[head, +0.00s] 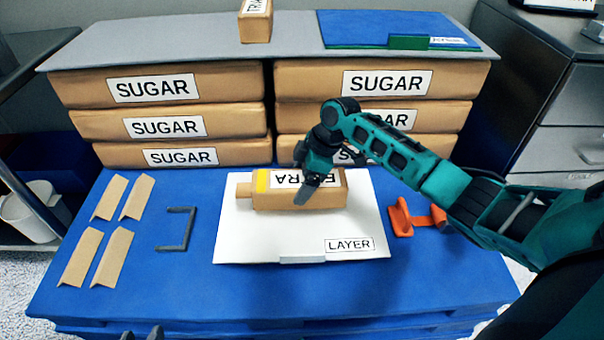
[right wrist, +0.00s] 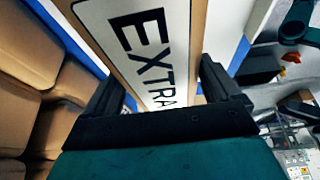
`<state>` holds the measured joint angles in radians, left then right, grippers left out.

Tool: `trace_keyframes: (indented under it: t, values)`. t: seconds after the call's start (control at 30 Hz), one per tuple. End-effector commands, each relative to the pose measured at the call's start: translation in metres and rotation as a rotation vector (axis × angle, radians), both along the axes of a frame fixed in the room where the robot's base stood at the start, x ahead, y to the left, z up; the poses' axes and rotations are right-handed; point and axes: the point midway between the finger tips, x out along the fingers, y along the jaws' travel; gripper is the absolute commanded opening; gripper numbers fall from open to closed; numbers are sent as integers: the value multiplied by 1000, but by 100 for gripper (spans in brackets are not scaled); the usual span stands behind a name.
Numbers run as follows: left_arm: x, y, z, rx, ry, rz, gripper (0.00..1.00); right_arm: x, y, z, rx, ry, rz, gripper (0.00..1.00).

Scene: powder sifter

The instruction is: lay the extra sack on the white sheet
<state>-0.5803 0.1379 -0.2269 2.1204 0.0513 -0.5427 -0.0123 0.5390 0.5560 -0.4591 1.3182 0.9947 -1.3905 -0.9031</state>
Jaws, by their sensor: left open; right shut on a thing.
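The extra sack (head: 250,202) is a tan bag with a yellow band and a white label. It lies flat, over the upper middle of the white sheet (head: 290,240), which is marked LAYER. Whether it touches the sheet is unclear. My right gripper (head: 308,182) is shut on the extra sack from above and covers part of its label. In the right wrist view the sack's EXTRA label (right wrist: 155,50) runs between the fingers. My left gripper (head: 142,335) is open and empty at the bottom edge, with only its tips showing.
Stacked SUGAR sacks (head: 155,88) stand behind, under a grey board (head: 200,42) carrying a similar labelled tan sack (head: 256,22) and a blue sheet (head: 385,25). Tan corner strips (head: 110,255) and a grey handle (head: 178,228) lie left; an orange tool (head: 402,218) lies right. The blue front is clear.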

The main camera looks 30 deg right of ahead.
Motion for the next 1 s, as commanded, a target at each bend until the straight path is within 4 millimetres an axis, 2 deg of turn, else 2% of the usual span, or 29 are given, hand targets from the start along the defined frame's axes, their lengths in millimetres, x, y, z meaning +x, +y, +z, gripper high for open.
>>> trace_keyframes:
  t: [0.27, 0.7, 0.73, 0.83, 1.0]
  values:
    - [0, -3, -10, -3, 4, -8, 43, 1, 0, -35, 2, -4, -1, 12]
    - [1, -5, -8, -4, 2, -13, 43, 2, 1, -39, 3, -6, 0, 12]
    - [1, -5, -8, -4, 2, -13, 43, -1, 0, -42, 0, 1, 0, 92]
    - [1, -4, -8, -5, 1, -12, 43, -1, 0, -42, 0, 1, 0, 100]
    - [2, -3, -7, -3, 0, -11, 43, -1, 0, -42, 0, 1, 0, 100]
